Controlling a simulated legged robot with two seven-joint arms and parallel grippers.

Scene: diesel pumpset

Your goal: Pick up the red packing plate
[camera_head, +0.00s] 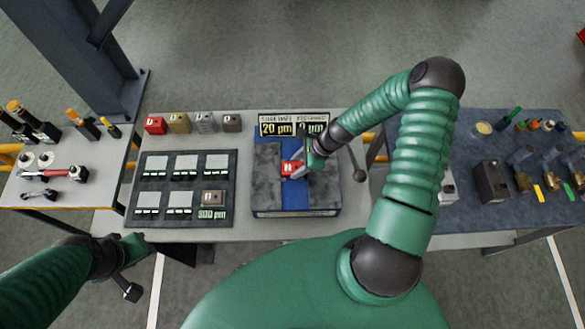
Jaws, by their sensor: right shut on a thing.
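A small red plate (290,168) with a white mark is at the middle of the grey and blue block fixture (268,205) on the central bench. My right gripper (302,170) reaches in from the right and is shut on this plate; its fingers cover the plate's right side. I cannot tell whether the plate still touches the fixture. Another red block (155,125) stands at the left of a row at the back. My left gripper (132,270) is low at the left, off the bench's front edge; its jaws are unclear.
Tan, grey and brown blocks (206,122) continue the back row. A dark tray (187,188) with light pads lies left of the fixture. Two displays (275,125) stand behind it. Side benches hold tools (52,172) at left and fittings (491,180) at right.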

